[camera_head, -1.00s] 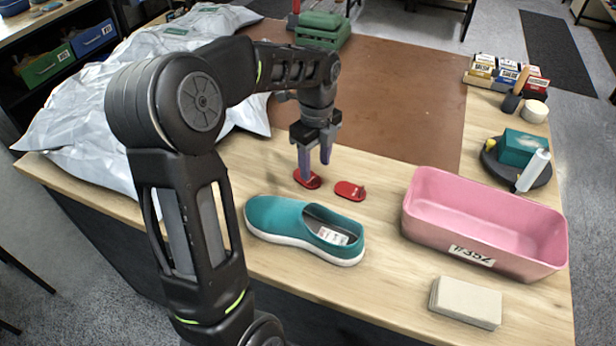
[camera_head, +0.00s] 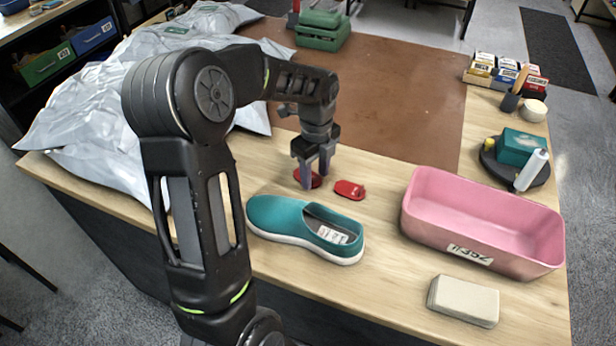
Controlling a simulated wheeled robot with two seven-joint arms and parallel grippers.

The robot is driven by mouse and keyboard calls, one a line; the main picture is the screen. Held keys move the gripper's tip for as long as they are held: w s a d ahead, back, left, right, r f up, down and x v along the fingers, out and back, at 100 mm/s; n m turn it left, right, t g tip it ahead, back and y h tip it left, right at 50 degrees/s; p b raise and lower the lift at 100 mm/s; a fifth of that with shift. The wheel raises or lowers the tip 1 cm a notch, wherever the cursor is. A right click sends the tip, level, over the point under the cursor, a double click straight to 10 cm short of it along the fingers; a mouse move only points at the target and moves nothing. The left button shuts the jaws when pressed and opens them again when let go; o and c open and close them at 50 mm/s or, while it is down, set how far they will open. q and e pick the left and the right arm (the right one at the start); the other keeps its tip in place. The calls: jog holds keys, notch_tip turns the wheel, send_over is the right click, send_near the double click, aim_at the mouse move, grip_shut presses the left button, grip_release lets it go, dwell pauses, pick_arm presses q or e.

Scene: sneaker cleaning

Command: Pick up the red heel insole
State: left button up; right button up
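Two red heel insoles lie flat on the wooden table behind the teal sneaker (camera_head: 280,222). The left red insole (camera_head: 316,180) is partly hidden by my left gripper. The right red insole (camera_head: 349,190) lies in the open a little to its right. My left gripper (camera_head: 315,180) points down over the left insole, its two fingers apart on either side of it. The fingertips are at about table height; I cannot tell whether they touch the insole. A white label shows inside the sneaker. My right gripper is not in view.
A pink bin (camera_head: 425,220) stands to the right, with a beige block (camera_head: 463,301) in front of it. A dark round tray (camera_head: 540,180) with a teal box and a white bottle is farther right. Grey plastic bags (camera_head: 90,120) cover the left side.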

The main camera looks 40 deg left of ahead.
pick_arm(q)
grip_shut()
dwell(0.5)
notch_tip(320, 180, up, 10)
jog(key=b, duration=0.1)
dwell(0.4)
jog(key=shift+s, duration=0.1)
dwell(0.7)
